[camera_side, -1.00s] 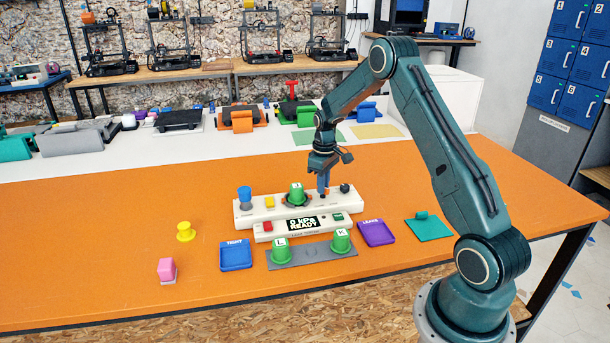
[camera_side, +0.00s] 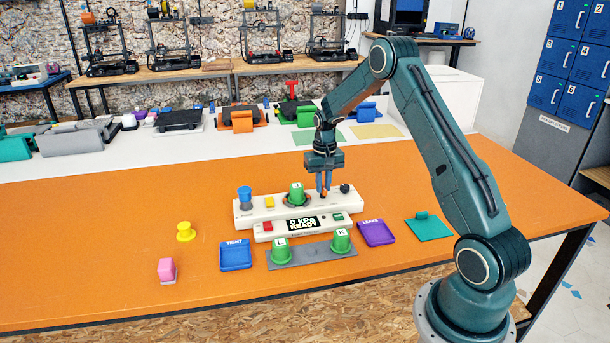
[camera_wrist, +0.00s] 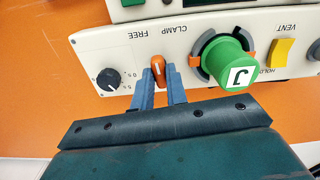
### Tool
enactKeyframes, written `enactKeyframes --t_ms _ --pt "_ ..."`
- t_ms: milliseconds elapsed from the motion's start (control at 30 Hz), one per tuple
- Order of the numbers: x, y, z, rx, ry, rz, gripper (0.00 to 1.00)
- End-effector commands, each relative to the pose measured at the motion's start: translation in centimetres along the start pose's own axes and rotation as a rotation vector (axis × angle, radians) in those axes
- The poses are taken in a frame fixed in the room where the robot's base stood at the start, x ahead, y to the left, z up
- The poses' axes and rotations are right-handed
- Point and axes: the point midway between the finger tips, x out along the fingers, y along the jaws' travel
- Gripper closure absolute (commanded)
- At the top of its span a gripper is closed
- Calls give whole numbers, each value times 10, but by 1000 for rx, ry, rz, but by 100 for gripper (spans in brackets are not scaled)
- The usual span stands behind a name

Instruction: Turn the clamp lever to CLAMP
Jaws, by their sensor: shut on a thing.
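The orange clamp lever (camera_wrist: 158,68) stands on the cream test unit (camera_wrist: 110,58), beside the upside-down labels CLAMP and FREE. My gripper (camera_side: 323,190) points down onto the unit, and its blue fingers are shut on the lever from both sides. In the side view the lever (camera_side: 324,194) is mostly hidden by the fingers. In the wrist view the lever's tip lies close to the labels; I cannot tell exactly which it points at. A green part marked J (camera_wrist: 230,62) sits in the round holder beside the lever.
A black knob (camera_wrist: 108,80) and a yellow switch (camera_wrist: 281,52) flank the lever and holder. The display (camera_side: 303,223) reads 0 kPa READY. Green parts L (camera_side: 281,251) and K (camera_side: 341,241) stand in front, between the blue TIGHT tray (camera_side: 236,256) and purple LEAKS tray (camera_side: 377,234).

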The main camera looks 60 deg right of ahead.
Motion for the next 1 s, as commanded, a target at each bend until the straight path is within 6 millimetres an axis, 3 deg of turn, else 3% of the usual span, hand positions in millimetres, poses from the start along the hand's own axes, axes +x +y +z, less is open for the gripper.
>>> enactKeyframes --t_ms 700,1000 --pt "0 0 -1 669 2 -1 100" --pt "0 0 -1 850 2 -1 100"
